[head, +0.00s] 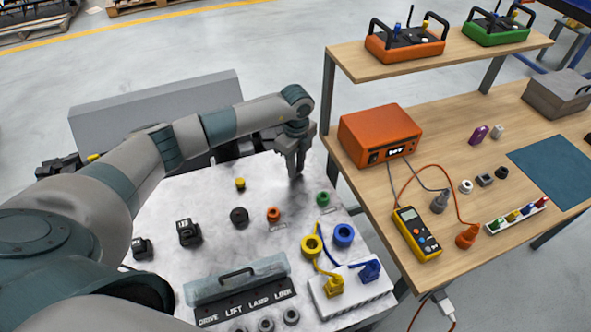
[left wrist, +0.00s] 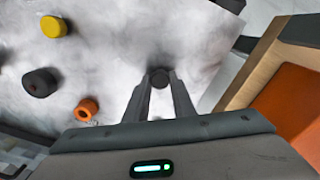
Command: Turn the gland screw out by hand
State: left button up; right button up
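My left gripper (head: 296,176) points down at the far right part of the pale marbled panel (head: 215,215). In the left wrist view, a small dark round piece (left wrist: 159,78), which looks like the gland screw, sits between the fingertips. Both fingers appear to touch its sides, so the gripper looks shut on it. In the head view the fingers hide this piece. My right gripper is in neither view.
Nearby on the panel are a green button (head: 323,199), an orange ring-shaped button (head: 273,214), a black knob (head: 239,216) and a yellow button (head: 240,183). The wooden bench (head: 372,178) with an orange power unit (head: 380,135) stands close on the right.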

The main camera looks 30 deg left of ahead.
pick_arm(q)
jog(key=shift+r+n+p, duration=0.2)
jog(key=shift+n+p, duration=0.8)
jog(key=shift+n, duration=0.2)
jog(key=n+p, duration=0.3)
jog(key=n, duration=0.1)
jog(key=shift+n, duration=0.4)
jog(key=shift+n+p, duration=0.85)
jog(key=shift+n, duration=0.15)
jog(key=shift+f+n, duration=0.25)
jog(key=shift+n, duration=0.05)
jog(key=shift+r+n+p, duration=0.2)
jog(key=shift+n+p, duration=0.3)
jog(key=shift+p, duration=0.05)
jog(key=n+p, duration=0.2)
jog(key=p, duration=0.1)
jog(key=shift+r+n, duration=0.15)
jog(key=shift+n, duration=0.25)
jog(key=shift+f+n+p, duration=0.2)
jog(key=shift+n+p, duration=0.2)
jog(key=shift+p, duration=0.05)
jog(key=shift+f, duration=0.1)
